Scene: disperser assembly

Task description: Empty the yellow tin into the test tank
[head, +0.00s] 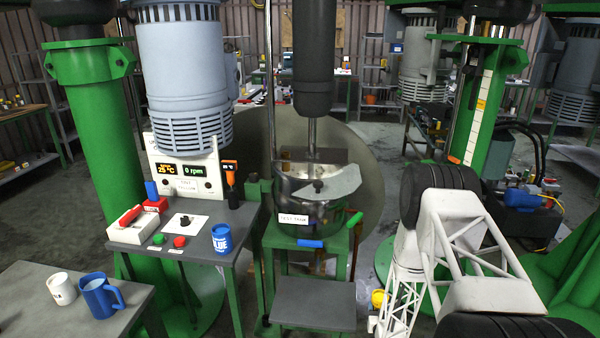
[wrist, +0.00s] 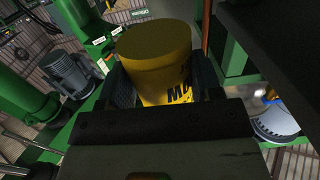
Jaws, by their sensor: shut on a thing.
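The yellow tin (wrist: 155,55) is held between the dark jaws of my gripper (wrist: 165,85) in the wrist view. Part of its black lettering shows, and its near end is hidden by the gripper. Its visible end is plain yellow; I cannot tell whether it is open or what is inside. The test tank (head: 305,212) is a shiny metal vessel with a white label on a green stand, in the middle of the head view. A grey plate partly covers its top, and a shaft comes down into it. My gripper cannot be made out in the head view.
A white mug (head: 61,288) and a blue mug (head: 101,297) stand at lower left. Green columns flank the tank. A low grey platform (head: 314,303) is in front of it.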

